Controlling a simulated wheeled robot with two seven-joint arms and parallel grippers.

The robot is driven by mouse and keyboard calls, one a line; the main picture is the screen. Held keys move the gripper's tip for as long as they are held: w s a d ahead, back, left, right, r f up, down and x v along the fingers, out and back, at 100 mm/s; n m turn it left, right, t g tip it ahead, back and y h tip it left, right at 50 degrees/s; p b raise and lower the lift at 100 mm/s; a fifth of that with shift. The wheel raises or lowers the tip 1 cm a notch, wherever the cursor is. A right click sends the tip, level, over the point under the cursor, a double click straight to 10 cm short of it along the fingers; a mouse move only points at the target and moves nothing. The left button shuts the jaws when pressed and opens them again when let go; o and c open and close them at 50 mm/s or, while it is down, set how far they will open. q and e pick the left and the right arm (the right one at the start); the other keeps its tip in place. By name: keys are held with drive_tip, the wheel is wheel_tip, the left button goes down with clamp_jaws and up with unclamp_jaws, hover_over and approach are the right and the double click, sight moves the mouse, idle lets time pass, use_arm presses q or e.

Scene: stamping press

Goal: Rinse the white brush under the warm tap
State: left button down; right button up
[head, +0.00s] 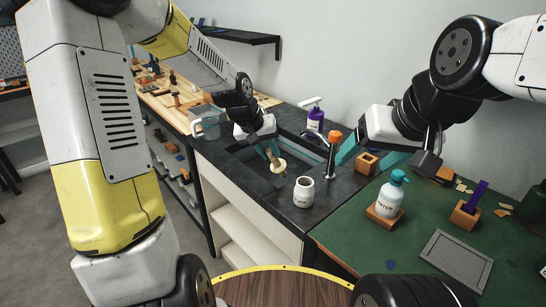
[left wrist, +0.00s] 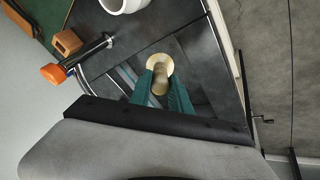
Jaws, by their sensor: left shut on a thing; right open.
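My left gripper (head: 268,147) is over the sink (head: 240,152), shut on the brush, a pale cream round piece with a tan middle (head: 278,166). In the left wrist view the brush (left wrist: 160,66) sits between the teal fingers (left wrist: 162,92). The tap (head: 331,157), a chrome spout with an orange top, stands to the right of the brush; it also shows in the left wrist view (left wrist: 86,56). The brush is apart from the tap. No running water can be made out. My right gripper (head: 371,155) is open, its teal fingers apart, near a small wooden block (head: 366,163).
A white cup (head: 304,192) stands on the dark counter in front of the tap. A purple pump bottle (head: 315,118) stands behind. A white bottle with a teal top (head: 390,195), a wooden holder (head: 464,217) and a grey tray (head: 456,262) are on the green surface.

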sight(274, 171)
use_arm(q)
drive_tip(key=shift+s+f, duration=0.1)
drive_tip(key=shift+f, duration=1.9)
drive_tip(key=shift+d+f, duration=0.1)
drive_tip(key=shift+f, duration=0.5)
drive_tip(key=w+d+f, duration=0.2)
drive_tip(key=w+d, duration=0.6)
drive_tip(key=w, duration=0.3)
drive_tip(key=shift+d+f, duration=0.4)
